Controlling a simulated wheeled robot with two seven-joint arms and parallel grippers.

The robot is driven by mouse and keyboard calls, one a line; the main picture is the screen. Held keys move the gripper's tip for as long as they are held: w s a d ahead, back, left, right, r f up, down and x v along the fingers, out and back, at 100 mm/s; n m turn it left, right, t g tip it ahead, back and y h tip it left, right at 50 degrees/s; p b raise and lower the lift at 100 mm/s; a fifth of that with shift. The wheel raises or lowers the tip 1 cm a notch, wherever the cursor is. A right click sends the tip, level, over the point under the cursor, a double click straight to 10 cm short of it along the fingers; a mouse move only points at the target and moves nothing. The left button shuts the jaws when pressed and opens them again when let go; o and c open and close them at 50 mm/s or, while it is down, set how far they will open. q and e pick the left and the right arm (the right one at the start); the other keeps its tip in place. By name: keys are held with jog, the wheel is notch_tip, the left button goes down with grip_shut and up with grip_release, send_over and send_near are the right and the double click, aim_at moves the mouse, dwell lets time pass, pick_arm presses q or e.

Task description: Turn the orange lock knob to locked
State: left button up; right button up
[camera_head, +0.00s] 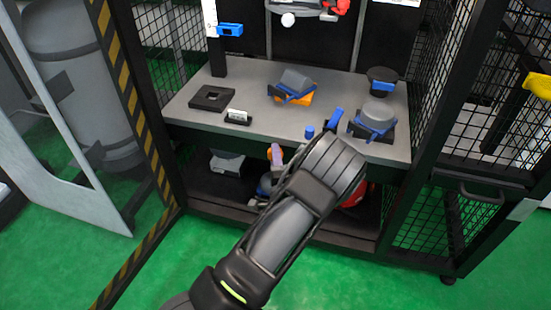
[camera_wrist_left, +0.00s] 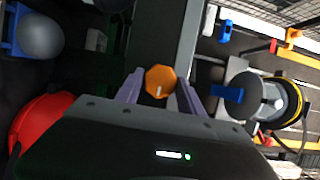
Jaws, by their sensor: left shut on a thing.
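The orange lock knob (camera_wrist_left: 160,78) shows in the left wrist view as a small six-sided knob with a short white mark near its lower edge. My left gripper (camera_wrist_left: 160,88) has its two purple fingers on either side of it and is shut on it. In the head view my left gripper (camera_head: 276,156) reaches the front edge of the workbench, with one purple finger showing. I cannot read any locked or unlocked marking. My right gripper is in neither view.
The grey workbench (camera_head: 260,128) holds a black square frame (camera_head: 212,98), a grey-and-blue part on an orange base (camera_head: 292,84) and a grey round part in a blue holder (camera_head: 376,118). Mesh cage walls (camera_head: 437,60) stand at the sides. A red round object (camera_wrist_left: 40,118) sits below.

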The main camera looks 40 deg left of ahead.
pick_arm(q)
jog(key=o, duration=1.3)
jog(key=shift+o, duration=0.2)
jog(key=p+v, duration=0.1)
jog(key=v, duration=0.6)
jog(key=shift+s+d, duration=0.25)
jog(key=shift+s, duration=0.05)
jog(key=shift+f, duration=0.1)
